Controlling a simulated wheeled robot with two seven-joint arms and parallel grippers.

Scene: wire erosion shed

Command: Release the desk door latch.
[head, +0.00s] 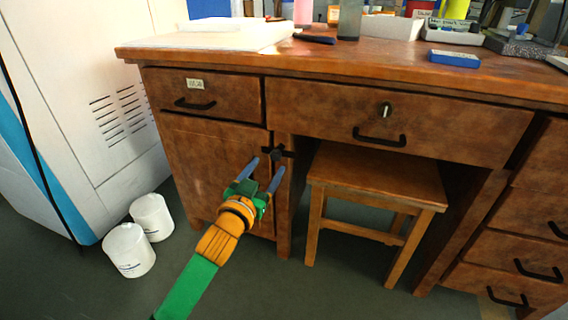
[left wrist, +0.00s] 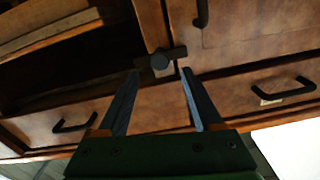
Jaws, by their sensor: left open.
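The desk door latch (head: 277,154) is a small dark bar with a round knob, on the post at the right edge of the brown cabinet door (head: 205,165). In the left wrist view the latch (left wrist: 160,61) lies crosswise, one end reaching the door's edge. My left gripper (head: 265,168) is open and empty in front of it. In the left wrist view the two blue-grey fingers (left wrist: 160,74) point at the latch, with the knob between their tips in the picture. I cannot tell whether they touch it. My right gripper is not in view.
A wooden stool (head: 375,175) stands in the knee space right of the latch. Two white buckets (head: 128,250) stand on the floor left of the desk, beside a white machine (head: 90,90). A drawer (head: 205,96) with a black handle is above the door.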

